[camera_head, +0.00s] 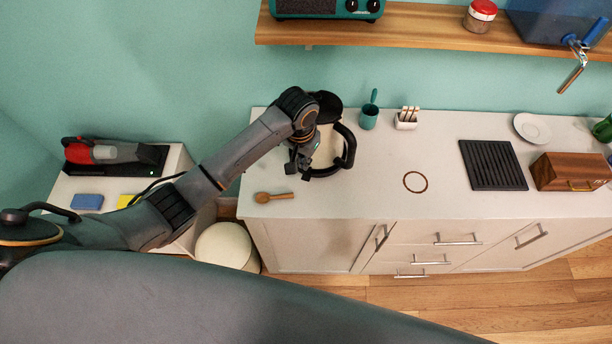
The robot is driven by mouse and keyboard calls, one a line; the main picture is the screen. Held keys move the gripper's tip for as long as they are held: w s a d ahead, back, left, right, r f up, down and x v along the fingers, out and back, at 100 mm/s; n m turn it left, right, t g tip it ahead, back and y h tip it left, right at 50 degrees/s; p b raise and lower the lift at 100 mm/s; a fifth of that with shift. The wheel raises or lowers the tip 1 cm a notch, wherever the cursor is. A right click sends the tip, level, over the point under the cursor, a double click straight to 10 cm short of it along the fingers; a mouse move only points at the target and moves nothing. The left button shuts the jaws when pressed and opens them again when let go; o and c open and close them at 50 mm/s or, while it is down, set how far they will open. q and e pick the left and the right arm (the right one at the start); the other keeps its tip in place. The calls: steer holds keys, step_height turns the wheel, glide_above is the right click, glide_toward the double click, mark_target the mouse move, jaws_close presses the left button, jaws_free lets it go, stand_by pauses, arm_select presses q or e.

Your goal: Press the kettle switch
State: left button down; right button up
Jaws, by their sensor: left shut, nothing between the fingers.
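The kettle (327,143) stands on the left part of the white counter. It has a pale body, a dark rim, a dark open-looking lid at the back and a black handle (349,146) on its right side. My left arm reaches in from the left, and my left gripper (298,171) is shut and empty, pointing down at the kettle's left front side. The gripper and wrist cover part of the kettle. I cannot tell whether they touch it. The kettle switch cannot be made out. My right gripper is not in view.
A wooden spoon (273,197) lies near the counter's left front edge. A teal cup (369,117), a small white holder (406,119), a brown ring (415,182), a black rack (492,165) and a wooden box (570,172) are to the right. A wooden shelf (420,25) hangs above.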

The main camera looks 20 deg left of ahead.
mark_target(306, 178)
arm_select(q)
steer(key=f, duration=0.5)
steer(key=shift+w+d, duration=0.1)
steer(key=shift+w, duration=0.1)
steer(key=shift+f, duration=0.65)
